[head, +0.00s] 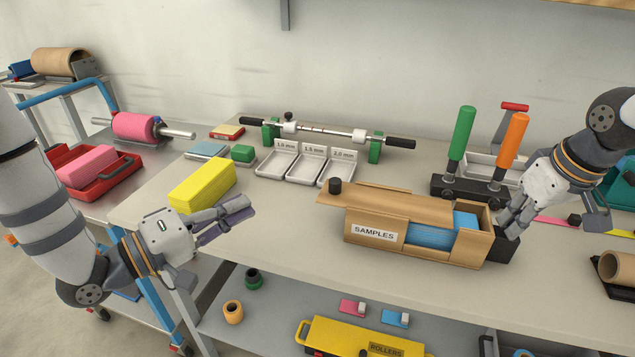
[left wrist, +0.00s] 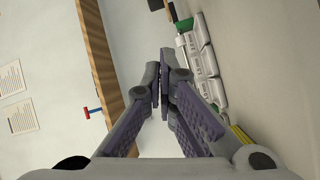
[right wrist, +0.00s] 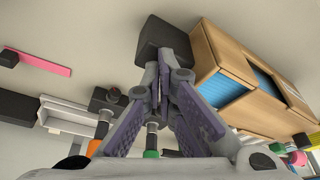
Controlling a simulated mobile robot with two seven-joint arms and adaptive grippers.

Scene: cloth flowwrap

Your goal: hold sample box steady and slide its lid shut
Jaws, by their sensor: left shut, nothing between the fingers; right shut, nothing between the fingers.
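The wooden sample box (head: 455,250), labelled SAMPLES, stands on the table right of centre in the head view. Its wooden lid (head: 400,204) with a black knob (head: 335,186) sticks out past the box's left end. Blue contents (head: 432,234) show through the open right part. My right gripper (head: 508,232) is shut and empty at the box's right end, by a black block (head: 502,246). The right wrist view shows the box (right wrist: 235,75) beside the fingers; I cannot tell whether they touch the block. My left gripper (head: 250,205) is shut and empty, left of the lid and apart from it.
A yellow block (head: 202,186) lies behind my left gripper. White trays (head: 305,166) and a roller bar stand behind the box. A black holder with green and orange handles (head: 463,133) stands close behind its right end. Bare table lies between my left gripper and the box.

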